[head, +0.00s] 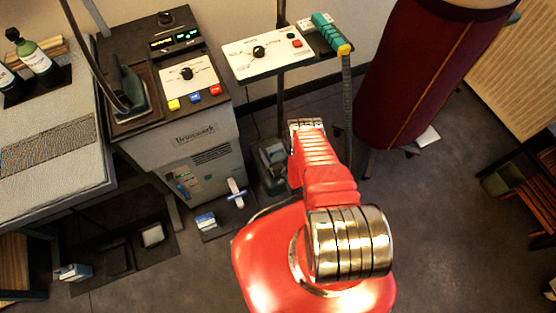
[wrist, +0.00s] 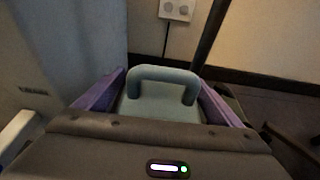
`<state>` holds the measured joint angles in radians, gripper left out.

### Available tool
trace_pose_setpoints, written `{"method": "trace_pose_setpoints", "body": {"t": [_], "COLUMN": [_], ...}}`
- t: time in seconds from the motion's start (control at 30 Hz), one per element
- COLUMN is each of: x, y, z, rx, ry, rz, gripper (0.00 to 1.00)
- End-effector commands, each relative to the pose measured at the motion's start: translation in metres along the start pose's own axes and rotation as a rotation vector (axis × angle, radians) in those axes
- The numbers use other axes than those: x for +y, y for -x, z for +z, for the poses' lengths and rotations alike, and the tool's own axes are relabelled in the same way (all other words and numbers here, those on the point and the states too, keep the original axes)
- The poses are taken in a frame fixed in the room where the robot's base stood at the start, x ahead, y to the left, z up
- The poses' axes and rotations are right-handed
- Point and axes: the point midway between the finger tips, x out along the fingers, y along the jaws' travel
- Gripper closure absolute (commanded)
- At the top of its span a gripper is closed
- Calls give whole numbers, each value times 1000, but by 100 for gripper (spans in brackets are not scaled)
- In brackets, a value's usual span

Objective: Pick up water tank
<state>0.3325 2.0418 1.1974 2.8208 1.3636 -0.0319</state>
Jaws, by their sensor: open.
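The water tank (wrist: 163,108) is grey-teal with a raised loop handle, seen in the middle of the wrist view. My gripper (wrist: 161,80) is open, with a purple finger on either side of the handle. I see no clear contact between the fingers and the tank, and the dark gripper body hides the tank's lower part. In the head view the tank (head: 271,154) appears as a dark grey-green box on the floor, just left of my red arm. My gripper is not clearly visible in that view.
A grey ironing unit (head: 207,147) with dials and coloured buttons stands left of the tank. A dark pole (wrist: 209,32) rises close behind the tank, near a wall socket (wrist: 176,9). A maroon padded form (head: 418,75) stands to the right.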

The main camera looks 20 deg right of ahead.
Motion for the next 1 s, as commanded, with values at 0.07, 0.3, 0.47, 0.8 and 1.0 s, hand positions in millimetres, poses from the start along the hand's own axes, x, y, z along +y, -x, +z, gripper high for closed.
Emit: {"method": "trace_pose_setpoints", "body": {"t": [0.07,0.3,0.47,0.8,1.0], "x": [0,0,0,0,0], "y": [0,0,0,0,0], "z": [0,0,0,0,0], "rx": [0,0,0,0,0], "ry": [0,0,0,0,0], "rz": [0,0,0,0,0], "gripper": [12,12,16,40,54]}}
